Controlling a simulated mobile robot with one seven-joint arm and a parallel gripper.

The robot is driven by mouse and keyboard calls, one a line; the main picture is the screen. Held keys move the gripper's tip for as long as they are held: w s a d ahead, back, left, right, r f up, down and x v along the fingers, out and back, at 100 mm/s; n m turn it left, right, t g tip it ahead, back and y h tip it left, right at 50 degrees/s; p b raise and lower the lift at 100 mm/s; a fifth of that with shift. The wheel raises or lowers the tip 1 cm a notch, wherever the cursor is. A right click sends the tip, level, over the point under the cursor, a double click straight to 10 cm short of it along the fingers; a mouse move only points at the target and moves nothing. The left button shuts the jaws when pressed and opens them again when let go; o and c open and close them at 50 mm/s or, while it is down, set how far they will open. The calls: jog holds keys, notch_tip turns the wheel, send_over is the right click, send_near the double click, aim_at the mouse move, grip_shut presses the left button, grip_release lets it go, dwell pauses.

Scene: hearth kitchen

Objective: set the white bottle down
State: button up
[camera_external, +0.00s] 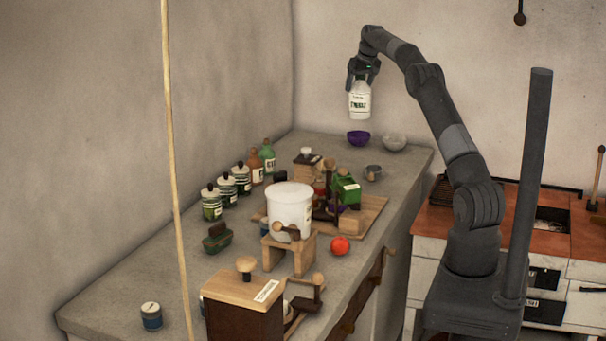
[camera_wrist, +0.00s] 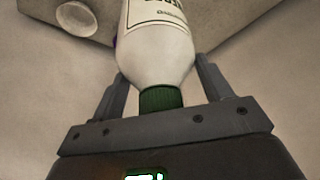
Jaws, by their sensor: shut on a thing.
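The white bottle (camera_external: 360,101) hangs below my gripper (camera_external: 362,74) in the external view, well above the far end of the counter (camera_external: 310,148). It has dark lettering on its label and looks roughly upright. In the wrist view, the white bottle (camera_wrist: 158,52) shows its green cap (camera_wrist: 160,98) between the two fingers of my gripper (camera_wrist: 160,85). The gripper is shut on the bottle near its cap. The bottle's bottom lies outside the wrist view.
A purple bowl (camera_external: 358,138) and a grey bowl (camera_external: 394,142) stand on the counter's far end, below the bottle. A white pot (camera_external: 290,208), a green box (camera_external: 346,190), a tomato (camera_external: 340,246) and several jars crowd the middle. The front left counter has bare room.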

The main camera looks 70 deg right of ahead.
jog(key=shift+r, duration=0.3)
jog(key=shift+w+a, duration=0.15)
jog(key=w+a+f+n+y, duration=0.1)
jog(key=w+a+n, duration=0.2)
jog(key=w+a, duration=0.7)
jog(key=w+a+f+n+t+y, duration=0.1)
jog(key=w+a+n, duration=0.15)
jog(key=a, duration=1.35)
jog(key=w+a+f+n+y, duration=0.1)
jog(key=w+a+n, duration=0.2)
jog(key=w+a, duration=0.75)
jog(key=s+a+f+n+y, duration=0.1)
jog(key=s+a+n, duration=0.2)
jog(key=a, duration=1.2)
jog(key=s+a+f+n+g+y, duration=0.1)
jog(key=s+a+f+n, duration=0.15)
jog(key=a, duration=1.15)
jog(key=s+a+n+y, duration=0.1)
jog(key=s+a+n, duration=0.25)
jog(key=a, duration=1.15)
jog(key=w+a+f, duration=0.1)
jog(key=a+f, duration=1)
jog(key=shift+w+a+f+m, duration=0.15)
jog(key=shift+w+a+m, duration=0.2)
jog(key=shift+m, duration=0.1)
jog(key=shift+d+f, duration=0.1)
